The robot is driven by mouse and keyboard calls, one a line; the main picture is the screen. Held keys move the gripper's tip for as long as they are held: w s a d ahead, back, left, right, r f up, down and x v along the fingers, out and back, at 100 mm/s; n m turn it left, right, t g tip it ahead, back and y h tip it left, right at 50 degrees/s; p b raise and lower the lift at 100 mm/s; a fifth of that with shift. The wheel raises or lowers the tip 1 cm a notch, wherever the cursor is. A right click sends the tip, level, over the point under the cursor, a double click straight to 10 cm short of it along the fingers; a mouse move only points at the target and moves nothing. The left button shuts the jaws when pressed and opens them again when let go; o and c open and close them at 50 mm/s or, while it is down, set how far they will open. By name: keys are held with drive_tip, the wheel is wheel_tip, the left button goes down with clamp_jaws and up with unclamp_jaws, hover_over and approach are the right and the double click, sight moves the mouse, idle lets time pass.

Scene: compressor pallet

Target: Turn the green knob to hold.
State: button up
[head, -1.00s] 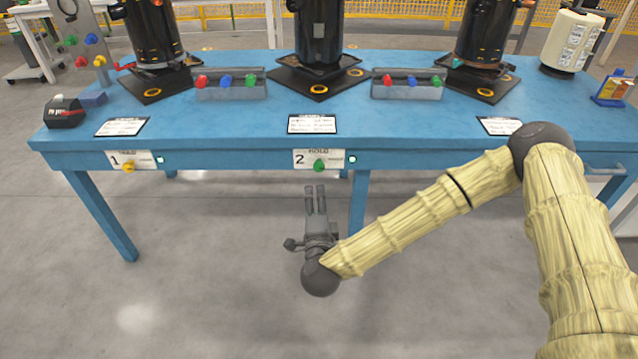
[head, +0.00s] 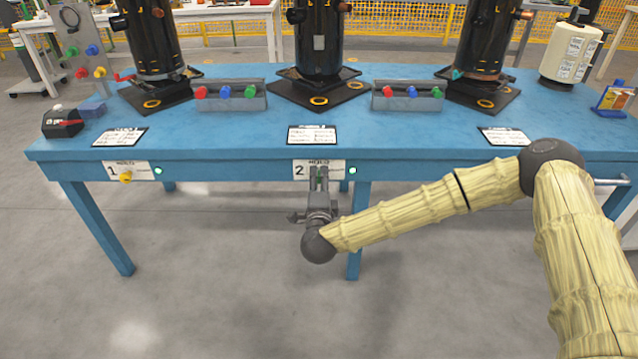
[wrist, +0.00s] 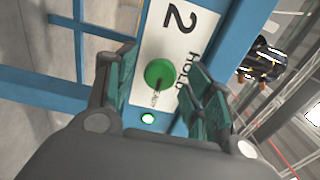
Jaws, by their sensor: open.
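The green knob (wrist: 160,73) sits on a white label marked 2 and HOLD (wrist: 179,35) on the table's front rail. In the wrist view HOLD is to the right of the knob. In the wrist view the fingers (wrist: 157,80) frame the knob with gaps at both sides, and I see no contact. In the head view the fingers mostly hide the knob.
A lit lamp (head: 352,170) is right of label 2. A yellow knob (head: 125,177) on label 1 is to the left. The blue table (head: 300,110) carries black compressors and trays of coloured caps. Table legs flank open floor below.

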drive_tip(key=shift+w, duration=0.25)
drive_tip(key=shift+c, duration=0.4)
drive_tip(key=c, duration=1)
drive_tip(key=shift+o, duration=0.2)
